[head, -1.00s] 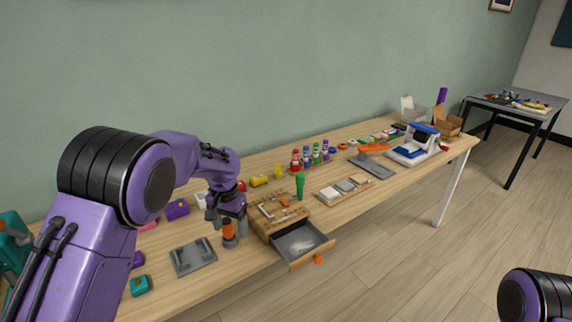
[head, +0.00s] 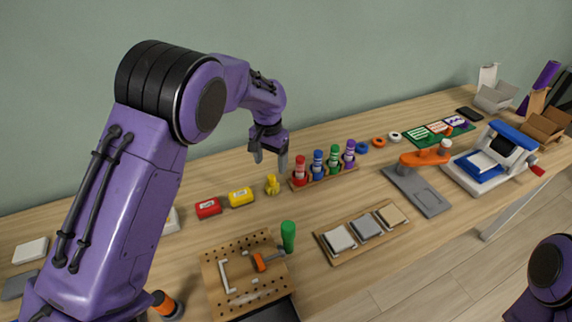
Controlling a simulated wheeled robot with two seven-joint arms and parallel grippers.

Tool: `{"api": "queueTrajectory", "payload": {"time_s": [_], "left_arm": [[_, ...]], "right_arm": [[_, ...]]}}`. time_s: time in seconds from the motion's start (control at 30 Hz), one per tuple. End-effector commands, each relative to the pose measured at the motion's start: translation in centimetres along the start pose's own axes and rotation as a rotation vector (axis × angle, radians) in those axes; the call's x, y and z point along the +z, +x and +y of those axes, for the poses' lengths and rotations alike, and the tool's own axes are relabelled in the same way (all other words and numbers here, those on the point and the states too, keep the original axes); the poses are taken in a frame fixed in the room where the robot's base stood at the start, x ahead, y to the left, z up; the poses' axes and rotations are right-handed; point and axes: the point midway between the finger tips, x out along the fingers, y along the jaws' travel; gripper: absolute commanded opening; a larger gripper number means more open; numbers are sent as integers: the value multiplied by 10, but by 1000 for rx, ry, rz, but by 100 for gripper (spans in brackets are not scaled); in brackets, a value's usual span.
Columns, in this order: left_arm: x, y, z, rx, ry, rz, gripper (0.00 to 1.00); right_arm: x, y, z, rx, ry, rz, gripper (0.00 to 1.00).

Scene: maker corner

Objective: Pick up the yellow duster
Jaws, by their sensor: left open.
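The yellow duster (head: 241,197), a small rounded block with a pale label, lies on the wooden table beside a similar red one. My left gripper (head: 269,160) is open and empty, its fingers pointing down. It hangs above the table, up and to the right of the duster in the picture, apart from it. A small yellow figure (head: 272,184) stands just below the gripper in the picture. My right gripper is out of view; only part of my right arm shows at the lower right.
The red block (head: 208,208) is left of the duster. A rack of coloured bottles (head: 326,172) stands close right of the gripper. A pegboard (head: 240,275) with tools and a green cylinder (head: 288,236) are in front. Bare table lies between duster and pegboard.

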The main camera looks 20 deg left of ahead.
Motion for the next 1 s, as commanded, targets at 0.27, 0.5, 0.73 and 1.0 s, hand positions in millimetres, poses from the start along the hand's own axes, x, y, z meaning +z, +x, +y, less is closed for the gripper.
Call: {"api": "queueTrajectory", "payload": {"time_s": [0.27, 0.5, 0.73, 1.0], "left_arm": [[13, 32, -2, -4, -5, 13, 74], [0, 69, -6, -2, -9, -1, 74], [-9, 106, -4, 1, -6, -6, 74], [-10, 109, -4, 0, -6, -5, 57]], "right_arm": [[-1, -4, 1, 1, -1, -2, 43], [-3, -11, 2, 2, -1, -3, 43], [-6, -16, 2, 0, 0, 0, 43], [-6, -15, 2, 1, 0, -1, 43]]}}
